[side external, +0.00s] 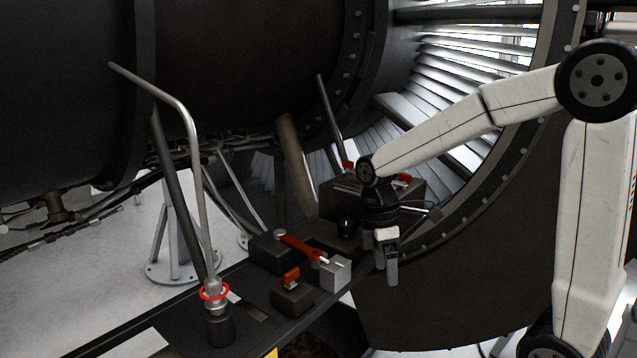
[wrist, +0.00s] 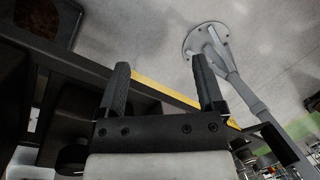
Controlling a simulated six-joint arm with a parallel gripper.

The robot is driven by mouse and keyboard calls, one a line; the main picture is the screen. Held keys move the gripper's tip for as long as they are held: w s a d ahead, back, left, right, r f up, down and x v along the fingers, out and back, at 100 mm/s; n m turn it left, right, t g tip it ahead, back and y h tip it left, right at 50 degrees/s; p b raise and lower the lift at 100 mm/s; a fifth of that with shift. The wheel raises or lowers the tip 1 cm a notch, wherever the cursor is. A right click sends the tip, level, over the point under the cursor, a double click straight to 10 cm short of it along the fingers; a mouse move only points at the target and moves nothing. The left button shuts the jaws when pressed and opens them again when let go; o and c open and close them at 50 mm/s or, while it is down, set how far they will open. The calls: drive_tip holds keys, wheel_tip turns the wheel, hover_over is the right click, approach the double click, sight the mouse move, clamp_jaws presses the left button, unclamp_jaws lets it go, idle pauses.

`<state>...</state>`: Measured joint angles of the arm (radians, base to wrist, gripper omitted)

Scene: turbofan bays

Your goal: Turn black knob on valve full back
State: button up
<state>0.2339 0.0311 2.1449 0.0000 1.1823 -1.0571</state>
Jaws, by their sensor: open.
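A small round black knob (side external: 347,227) stands on a dark block among the fittings on the bench, just left of my gripper in the side external view. I take it to be the valve's knob, though its turn position is too small to read. My gripper (side external: 391,281) points down to the right of the knob, apart from it. In the wrist view my gripper (wrist: 160,64) has its two fingers spread with nothing between them. A dark rounded shape (wrist: 72,157) at lower left there may be the knob; I cannot tell.
A red-handled piece (side external: 298,247) lies over a dark block, beside a light grey cube (side external: 335,272) and a red-topped block (side external: 291,284). A tall bent grey pipe (side external: 198,180) rises at left from a red-ringed fitting (side external: 214,291). The large dark engine casing (side external: 60,100) stands behind.

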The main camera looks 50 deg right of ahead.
drive_tip(key=w+d+r+n+g, duration=0.1)
drive_tip(key=w+d+r+n, duration=0.15)
drive_tip(key=r, duration=0.45)
wheel_tip(320, 180, up, 6)
drive_tip(key=m+t, duration=0.2)
drive_tip(key=t, duration=0.1)
hover_over(346, 221)
drive_tip(key=shift+a+h, duration=0.1)
drive_tip(key=shift+h, duration=0.2)
drive_tip(key=shift+f, duration=0.1)
drive_tip(key=shift+f, duration=3.85)
clamp_jaws()
